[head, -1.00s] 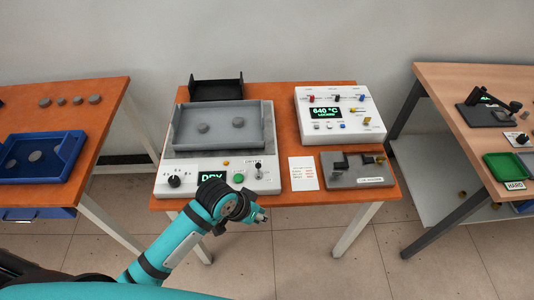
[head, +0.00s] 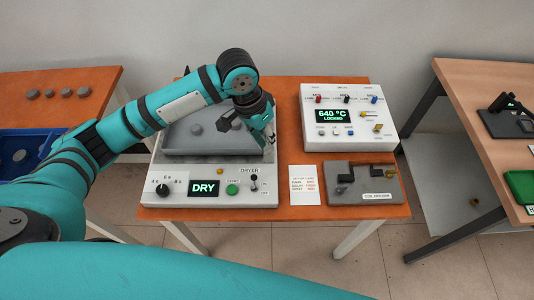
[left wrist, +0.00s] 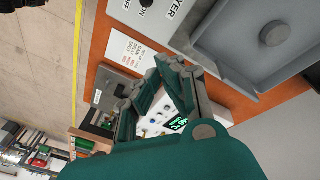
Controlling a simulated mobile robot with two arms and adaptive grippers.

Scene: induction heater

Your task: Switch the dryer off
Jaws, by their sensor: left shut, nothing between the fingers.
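The dryer (head: 170,199) is a white box with a grey tray (head: 185,153) on top. Its display (head: 204,188) reads DRY in green. The DRYER toggle switch (head: 254,182) is a small dark lever at the right of the front panel; its lever appears to point up toward the back. My left gripper (head: 270,150) is shut and empty, above the tray's right edge, behind the switch and apart from it. In the left wrist view my shut fingers (left wrist: 158,70) show, with the switch (left wrist: 146,3) cut off at the top edge by the ON label. My right gripper is not seen.
A green START button (head: 232,189) and black dial (head: 162,189) share the panel. To the right are a paper card (head: 304,185), a coil holder (head: 361,184) and a white heater unit (head: 349,118) reading 640 °C LOCKED. My left arm covers part of the left table.

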